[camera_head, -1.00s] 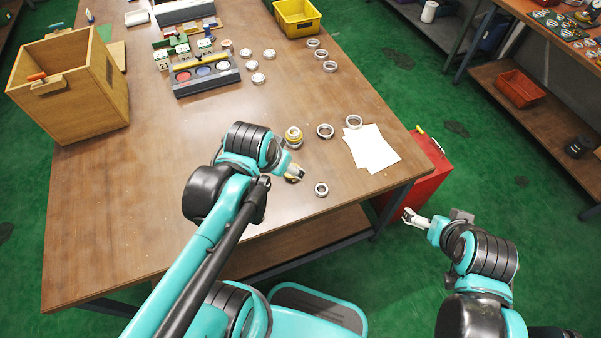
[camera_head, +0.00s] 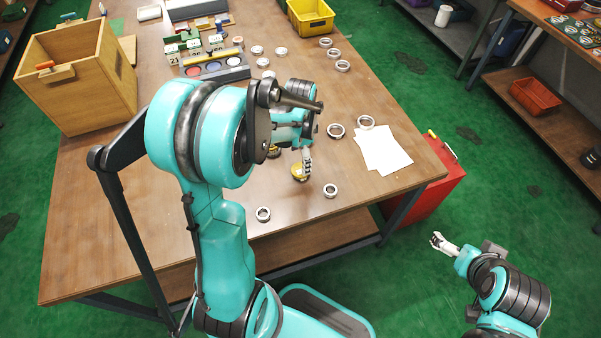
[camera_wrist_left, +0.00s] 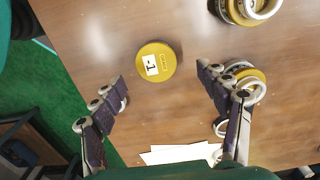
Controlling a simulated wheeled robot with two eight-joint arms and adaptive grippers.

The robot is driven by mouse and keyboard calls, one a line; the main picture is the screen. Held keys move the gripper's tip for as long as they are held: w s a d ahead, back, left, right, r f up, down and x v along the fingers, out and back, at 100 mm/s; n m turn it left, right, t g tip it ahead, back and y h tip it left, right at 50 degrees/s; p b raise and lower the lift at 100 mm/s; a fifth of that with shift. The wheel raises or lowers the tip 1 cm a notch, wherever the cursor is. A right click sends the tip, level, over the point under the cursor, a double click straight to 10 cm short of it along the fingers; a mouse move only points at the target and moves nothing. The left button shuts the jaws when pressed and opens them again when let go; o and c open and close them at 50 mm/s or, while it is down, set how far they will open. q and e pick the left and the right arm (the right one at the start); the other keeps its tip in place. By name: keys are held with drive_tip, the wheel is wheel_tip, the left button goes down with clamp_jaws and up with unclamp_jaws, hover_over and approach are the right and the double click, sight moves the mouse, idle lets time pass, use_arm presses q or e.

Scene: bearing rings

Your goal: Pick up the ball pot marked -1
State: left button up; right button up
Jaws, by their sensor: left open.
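The ball pot marked -1 is a round yellow pot with a white label reading -1 (camera_wrist_left: 152,65). It sits on the brown table and also shows in the head view (camera_head: 298,173), partly under my left gripper (camera_head: 307,160). In the left wrist view my left gripper (camera_wrist_left: 162,73) is open, its fingers spread wide, with the pot between and just beyond the fingertips. Nothing is held. My right gripper (camera_head: 440,241) hangs beside the table over the green floor, away from the pot; its jaw is too small to read.
In the wrist view, yellow pots with metal rings (camera_wrist_left: 246,82) stand close to the right finger. White sheets (camera_head: 384,150) and loose rings (camera_head: 330,190) lie around. A wooden box (camera_head: 80,85), a yellow bin (camera_head: 311,17) and a colored-dish tray (camera_head: 216,68) stand farther back.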

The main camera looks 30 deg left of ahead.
sight(300, 169)
use_arm(q)
drive_tip(key=f, duration=0.1)
drive_tip(key=f+b, duration=0.2)
drive_tip(key=f, duration=0.1)
drive_tip(key=shift+s+d, duration=0.15)
drive_tip(key=shift+s, duration=0.1)
drive_tip(key=shift+f, duration=0.4)
drive_tip(key=shift+r, duration=0.1)
drive_tip(key=shift+c, duration=1.3)
drive_tip(key=c, duration=1.1)
